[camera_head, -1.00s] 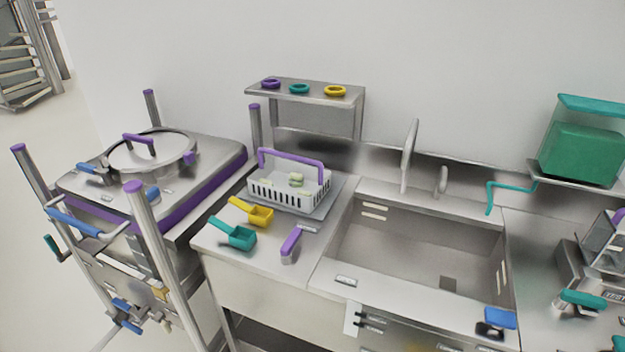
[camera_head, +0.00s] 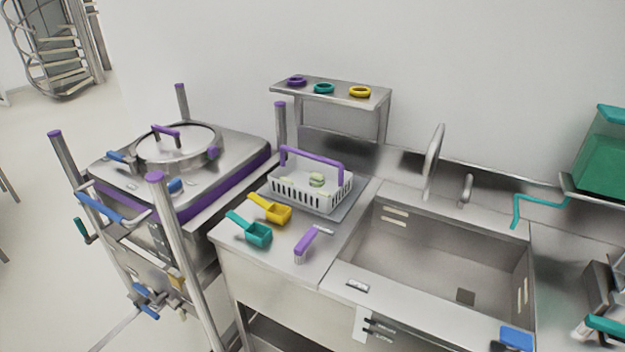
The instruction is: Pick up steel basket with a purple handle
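The basket (camera_head: 311,194) has pale slotted walls and a purple handle (camera_head: 313,158) arching over it. It stands upright on a grey tray or plate (camera_head: 338,213) on the steel counter, left of the sink. A few small pale green items (camera_head: 316,180) lie inside it. My gripper is not in view, and nothing is holding the basket.
A yellow scoop (camera_head: 272,209), a teal scoop (camera_head: 252,231) and a purple-handled brush (camera_head: 307,243) lie on the counter in front of the basket. A shelf (camera_head: 345,92) with three coloured rings stands behind. The sink (camera_head: 440,258) is right; a lidded steel vessel (camera_head: 178,150) is left.

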